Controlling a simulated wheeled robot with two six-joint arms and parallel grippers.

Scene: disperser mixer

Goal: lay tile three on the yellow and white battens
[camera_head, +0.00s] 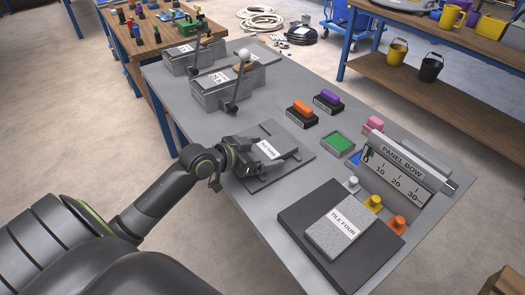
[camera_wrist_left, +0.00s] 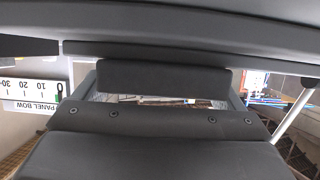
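Tile four (camera_head: 325,243) is a light grey, speckled slab with a printed label, lying on a dark square plate (camera_head: 300,222) at the right front. Beside it stand a white knob (camera_head: 352,184), a yellow knob (camera_head: 374,202) and an orange knob (camera_head: 397,224); I cannot tell whether they belong to the battens. My left gripper (camera_head: 243,155) is at the left edge of a dark grey slab (camera_head: 287,138) with a white label too small to read. I cannot tell whether it grips the slab. The left wrist view shows mostly dark finger parts. No tile reads as three. My right gripper is out of view.
The panel bow gauge (camera_head: 402,165) stands at the right. Two grey boxes with levers (camera_head: 215,90) stand at the far left.

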